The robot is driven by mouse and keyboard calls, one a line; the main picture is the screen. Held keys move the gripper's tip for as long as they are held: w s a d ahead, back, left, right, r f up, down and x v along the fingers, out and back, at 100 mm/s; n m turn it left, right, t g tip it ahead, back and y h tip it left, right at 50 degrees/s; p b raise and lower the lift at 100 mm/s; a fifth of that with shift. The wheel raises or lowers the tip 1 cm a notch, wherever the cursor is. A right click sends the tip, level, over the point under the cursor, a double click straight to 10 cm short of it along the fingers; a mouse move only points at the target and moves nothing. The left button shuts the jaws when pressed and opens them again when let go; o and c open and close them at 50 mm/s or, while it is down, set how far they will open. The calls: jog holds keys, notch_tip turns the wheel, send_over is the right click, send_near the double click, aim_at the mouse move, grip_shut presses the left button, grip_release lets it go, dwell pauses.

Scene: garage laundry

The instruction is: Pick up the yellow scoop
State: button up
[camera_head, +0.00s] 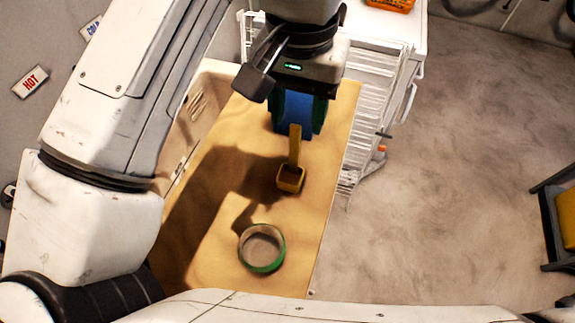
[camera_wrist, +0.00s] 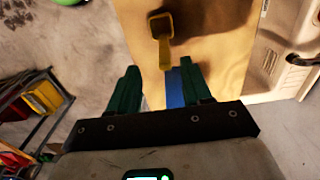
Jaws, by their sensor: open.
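The yellow scoop (camera_head: 290,182) lies on the tan wooden top (camera_head: 318,225), its square cup toward the bottom of the head view and its handle pointing up toward my gripper. In the wrist view the scoop (camera_wrist: 163,24) is ahead of the fingers, and the end of its handle shows between the two green fingertips. My gripper (camera_wrist: 159,68) is open and holds nothing. In the head view my gripper (camera_head: 298,120) is above the top, just beyond the handle end. The height gap to the handle is hard to judge.
A blue thing (camera_head: 293,113) shows at my gripper, close to the handle end. A green-rimmed round container (camera_head: 279,261) stands on the top nearer my body. A white wire rack (camera_head: 372,100) borders the top's right side. Open floor (camera_head: 455,180) lies farther right.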

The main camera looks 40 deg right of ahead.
send_near(291, 161)
jog(key=shift+s+d+f, duration=0.1)
jog(key=shift+f, duration=1.2)
jog(key=shift+d+f, duration=0.1)
jog(key=shift+f, duration=1.2)
grip_shut()
